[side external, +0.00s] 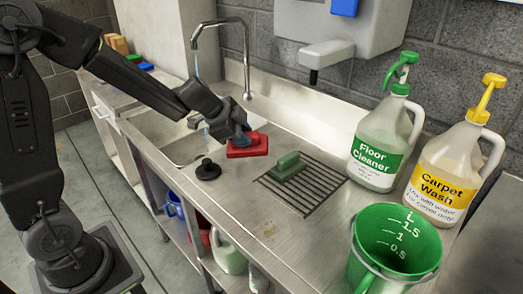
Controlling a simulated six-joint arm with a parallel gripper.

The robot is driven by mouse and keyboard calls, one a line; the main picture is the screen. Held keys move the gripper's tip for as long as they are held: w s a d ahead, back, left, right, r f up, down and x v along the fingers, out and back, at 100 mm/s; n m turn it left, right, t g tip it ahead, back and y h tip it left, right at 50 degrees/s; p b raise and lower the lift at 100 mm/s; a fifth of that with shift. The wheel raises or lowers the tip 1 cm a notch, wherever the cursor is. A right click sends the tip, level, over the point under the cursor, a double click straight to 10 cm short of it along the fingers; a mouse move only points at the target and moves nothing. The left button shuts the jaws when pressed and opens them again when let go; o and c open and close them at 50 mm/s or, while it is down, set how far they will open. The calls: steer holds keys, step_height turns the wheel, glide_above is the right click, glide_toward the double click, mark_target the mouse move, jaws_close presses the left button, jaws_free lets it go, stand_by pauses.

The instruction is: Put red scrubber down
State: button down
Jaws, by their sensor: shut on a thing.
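The red scrubber (248,146) is a flat red block near the right edge of the sink, at the middle of the side view. My gripper (240,138) is shut on it from above and partly hides its top. I cannot tell whether the scrubber's underside touches the steel counter (262,215) or hangs just above it. A green scrubber (288,166) rests on the dark slatted rack (304,186), to the right of the red one.
A black plug (208,169) sits left of the rack. The sink (186,150) and running tap (246,60) are behind. Floor Cleaner (377,148) and Carpet Wash (446,170) jugs and a green bucket (396,240) stand at right. Counter in front of the rack is clear.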

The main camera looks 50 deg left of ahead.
steer(key=w+d+m+g+h, duration=0.2)
steer(key=w+d+m+g, duration=0.1)
steer(key=w+m+g, duration=0.6)
steer(key=shift+w+d+f+n+t, duration=0.3)
steer(key=shift+w+d+f, duration=0.35)
steer(key=shift+d+f, duration=1.2)
steer(key=shift+w+d+f+n+t, duration=0.1)
steer(key=shift+w+d+f+t, duration=0.45)
steer(key=shift+d+f, duration=1.3)
steer(key=shift+w+d+f+n+t, duration=0.2)
steer(key=shift+w+d+f, duration=0.6)
steer(key=shift+d+f, duration=1.05)
steer(key=shift+a+f, duration=0.1)
steer(key=shift+f, duration=0.15)
steer(key=c, duration=0.9)
jaws_free()
steer(key=v, duration=1.2)
steer(key=shift+a+r, duration=0.1)
steer(key=shift+a, duration=0.05)
